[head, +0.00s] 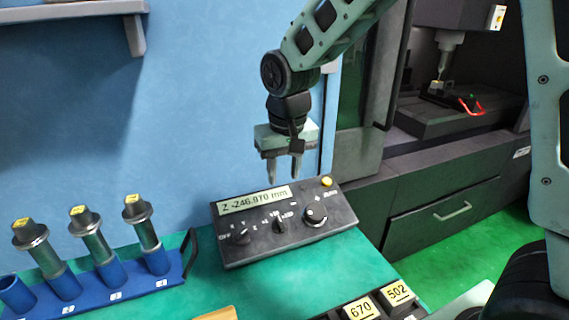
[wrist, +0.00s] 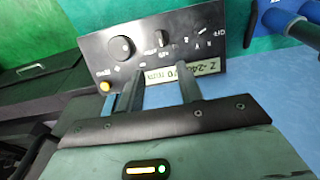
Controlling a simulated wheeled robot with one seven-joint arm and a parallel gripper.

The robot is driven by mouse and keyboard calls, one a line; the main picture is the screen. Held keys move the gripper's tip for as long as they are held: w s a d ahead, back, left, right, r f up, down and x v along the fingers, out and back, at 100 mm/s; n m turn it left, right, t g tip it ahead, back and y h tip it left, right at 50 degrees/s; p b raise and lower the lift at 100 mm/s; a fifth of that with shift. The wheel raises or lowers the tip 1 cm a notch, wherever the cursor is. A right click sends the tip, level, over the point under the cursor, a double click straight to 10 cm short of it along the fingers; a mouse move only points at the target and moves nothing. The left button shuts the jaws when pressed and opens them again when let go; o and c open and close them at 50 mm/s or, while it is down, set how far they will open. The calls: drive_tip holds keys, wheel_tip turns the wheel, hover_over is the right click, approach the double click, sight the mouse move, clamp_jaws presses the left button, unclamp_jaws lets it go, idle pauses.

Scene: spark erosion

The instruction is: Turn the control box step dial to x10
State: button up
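The dark control box (head: 265,251) lies tilted on the green bench, its display (head: 254,200) reading about "Z -246.970 mm". Its step dial (head: 279,226) is the middle knob, with small x labels around it; its exact setting is too small to read. To its left is the axis dial (head: 240,237), to its right the larger round handwheel (head: 314,215). In the wrist view the box is upside down, with the step dial (wrist: 163,38) beyond the fingertips. My gripper (head: 285,181) is open and empty, pointing down above the box's back edge, apart from the dial.
A blue rack (head: 170,279) with several tool holders stands at the left. Numbered tiles (head: 361,309) sit in a black tray at the front. A yellow button (head: 327,182) is on the box's upper right corner. The machine (head: 450,205) stands behind right.

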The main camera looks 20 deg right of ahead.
wheel_tip(320, 180, up, 2)
drive_tip(key=shift+s+r, duration=0.1)
idle(0.4)
